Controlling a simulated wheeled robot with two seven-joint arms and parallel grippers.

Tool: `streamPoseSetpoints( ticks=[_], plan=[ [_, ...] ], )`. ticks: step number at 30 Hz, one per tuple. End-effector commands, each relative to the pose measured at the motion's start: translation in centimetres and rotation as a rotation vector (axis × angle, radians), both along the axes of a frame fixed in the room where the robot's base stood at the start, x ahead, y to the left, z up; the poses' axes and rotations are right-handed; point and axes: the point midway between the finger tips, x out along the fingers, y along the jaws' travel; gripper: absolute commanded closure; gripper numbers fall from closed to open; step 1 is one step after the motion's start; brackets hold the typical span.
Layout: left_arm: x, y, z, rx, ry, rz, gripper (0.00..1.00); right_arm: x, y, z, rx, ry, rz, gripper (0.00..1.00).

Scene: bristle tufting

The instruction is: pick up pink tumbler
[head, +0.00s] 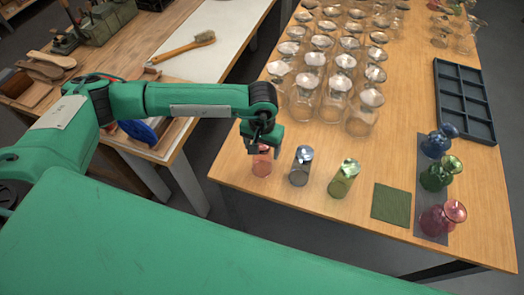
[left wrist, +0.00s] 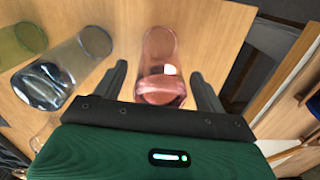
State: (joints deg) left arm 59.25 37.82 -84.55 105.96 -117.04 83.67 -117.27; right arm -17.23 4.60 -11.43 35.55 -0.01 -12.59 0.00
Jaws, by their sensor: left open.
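The pink tumbler (head: 262,163) is a clear pink glass near the front left corner of the light wooden table (head: 385,217). In the left wrist view the pink tumbler (left wrist: 160,65) shows between and beyond the two fingers. My left gripper (head: 264,143) is over the tumbler in the head view and hides part of its top. In the left wrist view my left gripper (left wrist: 158,80) is open, with one finger on each side of the glass and a gap on both sides. My right gripper is not in view.
A blue-grey tumbler (head: 300,168) and a green tumbler (head: 343,179) stand to the right. Several clear glasses (head: 334,100) fill the table behind. A green mat (head: 391,204), coloured vases (head: 436,175) and a dark divided tray (head: 464,100) are at right.

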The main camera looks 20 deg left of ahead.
Motion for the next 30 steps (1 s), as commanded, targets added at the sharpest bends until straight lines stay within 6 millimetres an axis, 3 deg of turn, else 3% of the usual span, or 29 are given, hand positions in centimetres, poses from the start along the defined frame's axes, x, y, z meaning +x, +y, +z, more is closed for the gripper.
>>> streamPoseSetpoints(
  ticks=[3,9,12,23,30],
  plan=[
    [0.0,0.0,0.0,0.0,0.0,0.0,0.32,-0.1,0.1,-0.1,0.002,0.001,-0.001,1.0],
    [0.0,0.0,0.0,0.0,0.0,0.0,0.71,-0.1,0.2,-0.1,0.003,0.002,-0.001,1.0],
    [0.0,0.0,0.1,-0.001,-0.001,0.0,0.85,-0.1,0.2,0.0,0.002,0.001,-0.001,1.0],
    [0.1,0.0,0.7,-0.002,-0.003,0.001,0.85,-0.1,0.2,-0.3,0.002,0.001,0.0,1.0],
    [0.2,-0.1,4.3,-0.004,-0.007,-0.001,0.85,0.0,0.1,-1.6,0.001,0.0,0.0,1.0]
  ],
)
